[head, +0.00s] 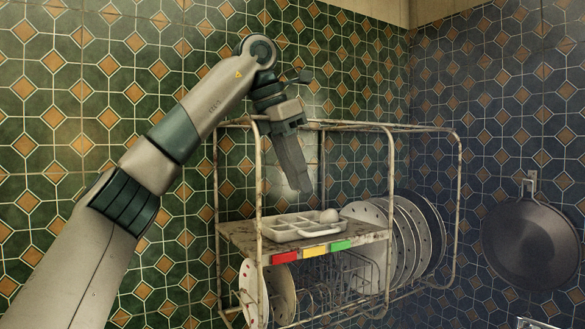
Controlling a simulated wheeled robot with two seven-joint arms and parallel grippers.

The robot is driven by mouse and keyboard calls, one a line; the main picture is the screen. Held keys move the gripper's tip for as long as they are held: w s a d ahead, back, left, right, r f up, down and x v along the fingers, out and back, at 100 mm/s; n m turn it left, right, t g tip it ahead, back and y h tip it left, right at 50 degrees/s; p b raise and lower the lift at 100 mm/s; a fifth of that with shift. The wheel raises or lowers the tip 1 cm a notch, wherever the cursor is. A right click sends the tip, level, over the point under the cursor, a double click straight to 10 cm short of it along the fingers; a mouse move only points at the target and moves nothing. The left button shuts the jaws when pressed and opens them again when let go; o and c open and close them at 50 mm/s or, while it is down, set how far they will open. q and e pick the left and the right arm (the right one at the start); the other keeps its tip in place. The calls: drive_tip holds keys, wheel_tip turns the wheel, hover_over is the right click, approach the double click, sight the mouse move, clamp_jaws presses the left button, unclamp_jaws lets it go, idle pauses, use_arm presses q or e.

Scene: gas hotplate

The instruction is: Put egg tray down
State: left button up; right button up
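A white egg tray (293,228) with several compartments rests on the small shelf (238,238) of the wall dish rack. One pale egg (329,215) sits at its right end; the other compartments that show look empty. My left gripper (297,182) points down above the tray, with its fingertips apart from the tray in the picture. Its fingers overlap from this side, so I cannot tell whether they are open or shut. No object shows in them. My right gripper is not in view.
The rack's rusty metal frame (455,200) surrounds the shelf and stands close to my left gripper. Several white plates (408,240) stand upright at the right. Red, yellow and green tags mark the shelf's front edge. A dark pan (531,245) hangs on the right wall.

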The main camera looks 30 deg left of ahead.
use_arm(q)
drive_tip(key=shift+v, duration=1.3)
drive_tip(key=shift+d+f, duration=0.1)
